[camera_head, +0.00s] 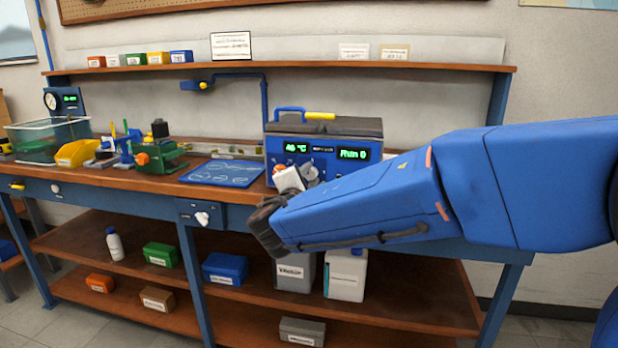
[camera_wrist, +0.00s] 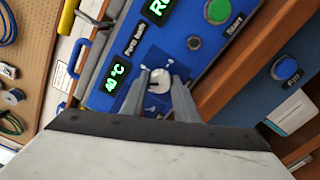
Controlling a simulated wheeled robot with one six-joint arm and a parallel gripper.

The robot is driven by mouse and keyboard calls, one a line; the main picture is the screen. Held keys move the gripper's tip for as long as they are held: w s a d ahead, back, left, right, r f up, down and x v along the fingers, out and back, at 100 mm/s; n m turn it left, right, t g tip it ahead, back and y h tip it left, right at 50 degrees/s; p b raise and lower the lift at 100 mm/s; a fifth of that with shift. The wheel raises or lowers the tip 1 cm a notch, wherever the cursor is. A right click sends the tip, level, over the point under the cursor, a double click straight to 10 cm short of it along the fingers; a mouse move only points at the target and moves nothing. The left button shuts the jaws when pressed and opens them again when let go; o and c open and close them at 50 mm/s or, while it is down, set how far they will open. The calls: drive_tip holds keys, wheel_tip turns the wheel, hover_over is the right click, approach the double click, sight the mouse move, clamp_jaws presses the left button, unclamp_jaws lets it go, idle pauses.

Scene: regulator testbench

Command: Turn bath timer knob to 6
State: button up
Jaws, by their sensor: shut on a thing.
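The bath (camera_head: 323,140) is a blue box with a dark lid on the bench, with green displays reading 40 °C and what looks like "Run 0" in the head view. In the wrist view its tilted front panel (camera_wrist: 187,70) fills the middle. The pale round timer knob (camera_wrist: 159,81) sits on a darker blue dial plate, with small marks around it that are too small to read. My gripper (camera_wrist: 160,88) has one grey finger on each side of the knob and is shut on it. In the head view my gripper (camera_head: 290,180) hides the knob.
A green start button (camera_wrist: 218,11) and a smaller dark button are on the same panel. A blue mat (camera_head: 222,173) lies left of the bath. A green vise-like device (camera_head: 158,158) and a yellow bin (camera_head: 77,153) stand farther left. A shelf (camera_head: 290,67) runs above the bench.

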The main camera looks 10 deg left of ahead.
drive_tip(key=m, duration=0.7)
drive_tip(key=shift+f, duration=0.1)
idle(0.5)
drive_tip(key=o, duration=1.1)
drive_tip(key=shift+c, duration=0.2)
drive_tip(key=s+a, duration=0.1)
drive_tip(key=s, duration=1.6)
drive_tip(key=shift+s+a, duration=0.15)
drive_tip(key=shift+s, duration=0.05)
